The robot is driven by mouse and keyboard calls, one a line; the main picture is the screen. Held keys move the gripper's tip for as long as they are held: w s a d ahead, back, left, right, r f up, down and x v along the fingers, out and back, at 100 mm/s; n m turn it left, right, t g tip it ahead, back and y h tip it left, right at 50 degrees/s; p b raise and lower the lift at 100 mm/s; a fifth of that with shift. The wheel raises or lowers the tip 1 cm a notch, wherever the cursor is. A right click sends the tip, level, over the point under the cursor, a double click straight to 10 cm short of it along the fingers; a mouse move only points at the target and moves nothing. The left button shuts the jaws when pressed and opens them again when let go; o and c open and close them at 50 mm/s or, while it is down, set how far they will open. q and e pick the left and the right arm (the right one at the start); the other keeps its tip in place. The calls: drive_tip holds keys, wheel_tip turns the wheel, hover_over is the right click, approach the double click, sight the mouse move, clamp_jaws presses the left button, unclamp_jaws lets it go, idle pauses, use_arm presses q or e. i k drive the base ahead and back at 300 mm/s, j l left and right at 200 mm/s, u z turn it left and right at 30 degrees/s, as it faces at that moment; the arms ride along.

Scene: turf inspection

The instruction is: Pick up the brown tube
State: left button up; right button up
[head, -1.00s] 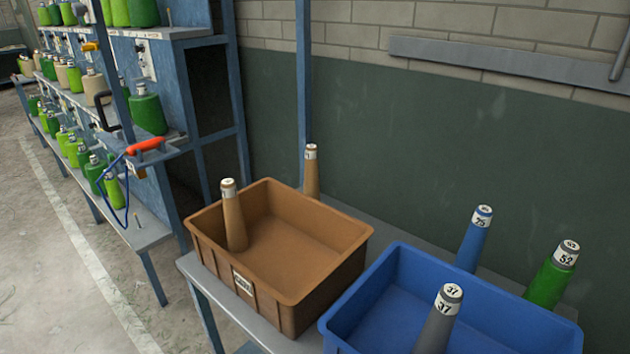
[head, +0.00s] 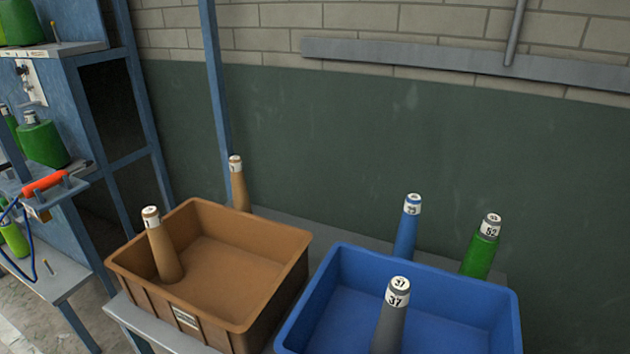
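Two brown tubes show in the head view, each a tapered cone with a white label at its top. One brown tube (head: 166,250) stands inside the brown crate (head: 282,262), near its left side, leaning slightly. The other brown tube (head: 239,190) stands behind the crate, by the blue post; its lower end is hidden by the crate's rim. Neither of my grippers is in view.
A blue crate (head: 500,318) stands right of the brown one, with a grey tube (head: 388,325) in it. A blue tube (head: 407,232) and green tube (head: 480,250) stand behind it. A rack (head: 95,120) with green bobbins is at left. A wall is behind.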

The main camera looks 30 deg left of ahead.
sight(242, 201)
drive_tip(key=k+j+z, duration=0.2)
drive_tip(key=j, duration=0.25)
drive_tip(key=j+z, duration=0.25)
drive_tip(key=j, duration=0.2)
drive_tip(key=k+j+z, duration=0.2)
drive_tip(key=j, duration=0.25)
drive_tip(key=k+j+z, duration=0.2)
drive_tip(key=j, duration=0.15)
drive_tip(key=k+j+z, duration=0.25)
drive_tip(key=j, duration=0.15)
